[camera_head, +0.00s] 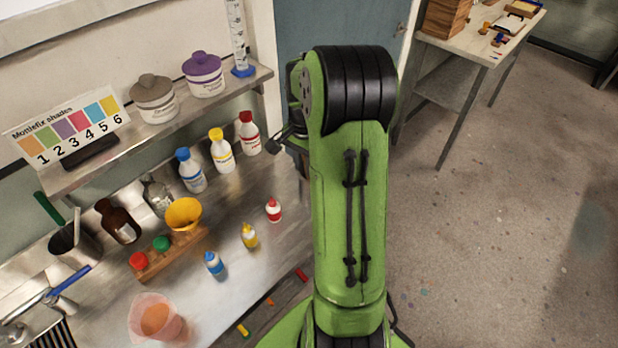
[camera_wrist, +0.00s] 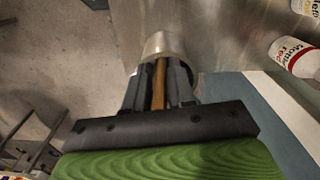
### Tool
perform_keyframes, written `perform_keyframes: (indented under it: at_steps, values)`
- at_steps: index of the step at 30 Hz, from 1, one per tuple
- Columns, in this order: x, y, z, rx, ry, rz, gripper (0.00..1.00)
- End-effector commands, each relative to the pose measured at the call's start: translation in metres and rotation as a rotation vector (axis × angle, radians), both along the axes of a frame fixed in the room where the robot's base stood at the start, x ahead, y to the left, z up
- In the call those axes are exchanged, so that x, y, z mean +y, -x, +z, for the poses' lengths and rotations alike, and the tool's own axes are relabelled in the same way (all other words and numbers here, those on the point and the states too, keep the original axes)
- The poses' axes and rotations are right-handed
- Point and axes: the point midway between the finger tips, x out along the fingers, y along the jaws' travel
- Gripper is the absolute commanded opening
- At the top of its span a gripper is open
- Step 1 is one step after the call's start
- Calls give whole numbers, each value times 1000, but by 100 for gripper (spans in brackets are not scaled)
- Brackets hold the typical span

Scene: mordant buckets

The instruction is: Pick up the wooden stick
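The wooden stick (camera_wrist: 159,84) shows in the wrist view as a narrow brown shaft between the two dark fingers of my gripper (camera_wrist: 159,78). The fingers lie close along both its sides, and it looks gripped. Its far end reaches toward a round metal cup (camera_wrist: 169,43) just beyond the fingertips; I cannot tell whether the end is inside it. In the head view my arm hides the stick, and only a dark bit of my gripper (camera_head: 278,146) shows left of the arm.
White bottles with blue (camera_head: 190,171), yellow (camera_head: 222,150) and red (camera_head: 249,133) caps stand along the metal bench. Small dropper bottles, a yellow funnel (camera_head: 184,214) and a pink beaker (camera_head: 158,318) are nearer.

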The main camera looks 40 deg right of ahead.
Motion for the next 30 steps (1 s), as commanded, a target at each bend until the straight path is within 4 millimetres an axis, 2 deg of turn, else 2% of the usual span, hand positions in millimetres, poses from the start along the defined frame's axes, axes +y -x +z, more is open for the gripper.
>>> perform_keyframes:
  at_steps: [1,4,17,20,23,30]
  values:
    - [0,0,0,0,0,0,15]
    - [0,0,0,0,0,0,0]
    - [0,0,5,-1,1,0,0]
    - [0,-1,17,-2,3,0,0]
    - [0,-1,38,-4,3,0,0]
    - [0,-1,109,-6,4,2,0]
